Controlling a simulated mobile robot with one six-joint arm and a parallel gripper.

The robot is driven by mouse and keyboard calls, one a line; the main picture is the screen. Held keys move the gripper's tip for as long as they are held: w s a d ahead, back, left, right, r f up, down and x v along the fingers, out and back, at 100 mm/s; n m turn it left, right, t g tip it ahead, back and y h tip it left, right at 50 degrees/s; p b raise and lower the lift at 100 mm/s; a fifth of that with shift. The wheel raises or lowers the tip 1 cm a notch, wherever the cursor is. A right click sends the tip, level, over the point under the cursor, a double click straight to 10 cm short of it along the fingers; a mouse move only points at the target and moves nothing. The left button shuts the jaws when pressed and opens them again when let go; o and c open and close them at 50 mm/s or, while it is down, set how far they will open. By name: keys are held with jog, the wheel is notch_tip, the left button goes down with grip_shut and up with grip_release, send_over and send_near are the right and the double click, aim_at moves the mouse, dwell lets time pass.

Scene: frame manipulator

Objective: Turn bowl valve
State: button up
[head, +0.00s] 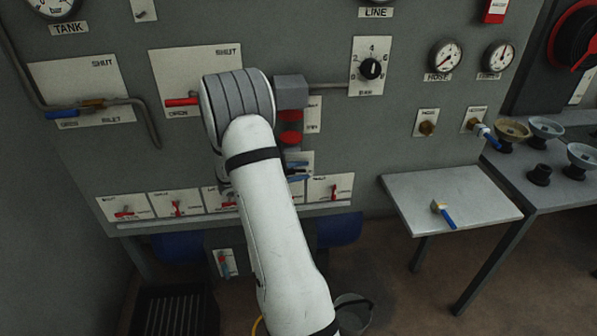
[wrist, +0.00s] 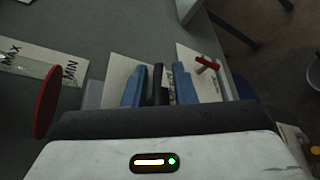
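My gripper (wrist: 160,88) is in front of the panel, under the red-flanged sight glass. In the head view my white arm hides most of it, and only small blue parts show beside the wrist. In the wrist view blue finger-like parts stand on both sides of a narrow dark upright piece. I cannot tell if that piece is a valve handle or whether the fingers touch it. A white label plate (wrist: 117,72) lies behind them, its lettering partly covered. No valve is clearly marked as the bowl valve; the area below the sight glass (head: 291,127) is partly hidden.
A red-handled valve (wrist: 207,64) is right of the fingers in the wrist view. A red flange (wrist: 46,101) and MAX/MIN label (wrist: 42,62) are at left. A row of red-handled valves (head: 178,207) runs below. A side shelf (head: 445,195) holds a loose blue-handled valve (head: 443,213).

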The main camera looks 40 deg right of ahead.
grip_shut()
jog(key=shift+a, duration=0.2)
jog(key=shift+d, duration=0.1)
